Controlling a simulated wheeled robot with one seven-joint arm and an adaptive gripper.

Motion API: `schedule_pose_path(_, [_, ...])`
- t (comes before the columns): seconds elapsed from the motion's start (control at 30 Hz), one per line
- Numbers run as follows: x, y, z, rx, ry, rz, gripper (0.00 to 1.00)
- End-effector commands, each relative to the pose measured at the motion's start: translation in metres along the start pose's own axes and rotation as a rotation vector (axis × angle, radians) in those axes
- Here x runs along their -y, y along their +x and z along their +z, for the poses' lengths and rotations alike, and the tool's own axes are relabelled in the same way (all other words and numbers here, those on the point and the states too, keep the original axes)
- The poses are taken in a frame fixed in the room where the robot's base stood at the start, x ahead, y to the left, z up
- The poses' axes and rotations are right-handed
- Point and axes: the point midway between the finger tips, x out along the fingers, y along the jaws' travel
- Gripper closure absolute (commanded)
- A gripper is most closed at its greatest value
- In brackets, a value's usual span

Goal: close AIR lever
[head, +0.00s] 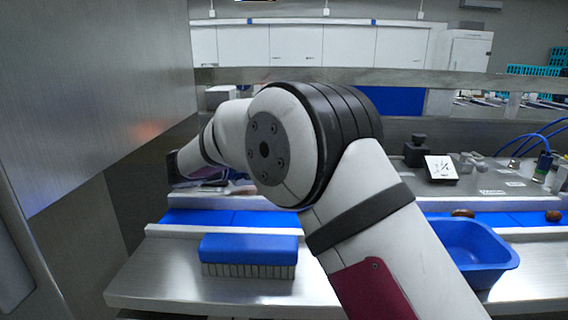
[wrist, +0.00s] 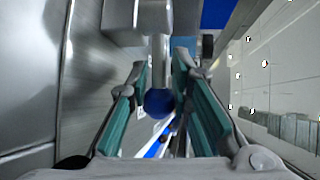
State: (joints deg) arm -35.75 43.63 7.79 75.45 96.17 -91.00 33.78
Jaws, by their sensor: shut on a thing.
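The AIR lever shows in the wrist view as a metal stem with a blue ball knob (wrist: 159,103), hanging from a grey metal body (wrist: 120,22). My gripper (wrist: 160,66) has its two teal-padded fingers on either side of the lever, shut on it. The knob sits between the fingers, nearer the palm than the tips. No AIR label can be read. In the head view my arm reaches to the left, and its own links and the steel panel hide the lever and the fingers.
A tall steel panel (head: 95,95) stands close at the left. A blue-topped brush (head: 248,250) lies on the steel bench (head: 150,285). A blue bin (head: 470,245) stands at the right, with brown dates (head: 553,216) on the blue belt behind it.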

Motion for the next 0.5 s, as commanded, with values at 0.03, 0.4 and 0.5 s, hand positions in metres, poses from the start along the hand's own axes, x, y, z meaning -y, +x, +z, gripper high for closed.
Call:
schedule_pose_path(0.03, [-0.0059, 0.001, -0.0014, -0.006, -0.008, 0.007, 1.0])
schedule_pose_path(0.4, [-0.0054, 0.0011, -0.0014, -0.005, -0.007, 0.007, 0.7])
schedule_pose_path(0.5, [-0.004, 0.0009, -0.0011, -0.004, -0.005, 0.005, 0.7])
